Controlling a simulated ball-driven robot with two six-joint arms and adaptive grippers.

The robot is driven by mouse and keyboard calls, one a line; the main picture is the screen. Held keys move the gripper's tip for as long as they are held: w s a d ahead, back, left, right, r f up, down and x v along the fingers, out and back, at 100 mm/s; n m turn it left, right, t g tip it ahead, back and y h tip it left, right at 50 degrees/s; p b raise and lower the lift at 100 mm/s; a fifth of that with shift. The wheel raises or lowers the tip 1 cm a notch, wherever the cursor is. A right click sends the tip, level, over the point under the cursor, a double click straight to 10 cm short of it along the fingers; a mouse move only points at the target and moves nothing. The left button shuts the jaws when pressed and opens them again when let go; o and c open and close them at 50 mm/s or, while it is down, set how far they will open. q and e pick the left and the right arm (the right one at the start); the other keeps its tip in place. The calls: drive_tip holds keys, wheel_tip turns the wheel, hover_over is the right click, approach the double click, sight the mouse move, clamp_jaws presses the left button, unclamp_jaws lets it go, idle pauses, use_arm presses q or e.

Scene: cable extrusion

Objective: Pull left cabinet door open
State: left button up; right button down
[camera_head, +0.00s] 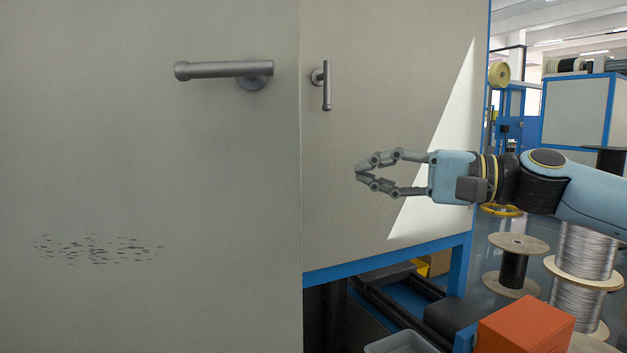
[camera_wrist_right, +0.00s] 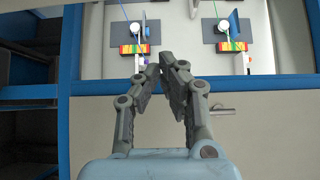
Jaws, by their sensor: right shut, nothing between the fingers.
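The left cabinet door (camera_head: 130,170) is a large plain grey panel filling the left of the head view. Its grey bar handle (camera_head: 225,70) lies level near the door's right edge. The door reaches below the bottom of the right door (camera_head: 390,110) and looks nearer to me. The right door's handle (camera_head: 326,88) hangs upright. My right gripper (camera_head: 357,173) is shut and empty in front of the right door, pointing left, below and right of both handles. It also shows shut in the right wrist view (camera_wrist_right: 160,71). My left gripper is not in view.
A blue frame post (camera_head: 458,265) stands below the right door. An orange box (camera_head: 525,335), wire spools (camera_head: 585,250) and a smaller spool (camera_head: 515,262) stand at lower right. In the right wrist view, a blue bar (camera_wrist_right: 240,88) and a handle (camera_wrist_right: 222,108) show near the fingers.

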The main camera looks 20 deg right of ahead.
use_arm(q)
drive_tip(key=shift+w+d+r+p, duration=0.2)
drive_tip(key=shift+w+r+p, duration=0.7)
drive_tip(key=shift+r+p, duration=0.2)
use_arm(e)
drive_tip(key=w+a, duration=0.2)
drive_tip(key=a, duration=0.6)
drive_tip(key=shift+w+a, duration=0.15)
drive_tip(key=shift+w, duration=0.1)
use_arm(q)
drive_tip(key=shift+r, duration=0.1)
use_arm(e)
drive_tip(key=shift+s, duration=0.1)
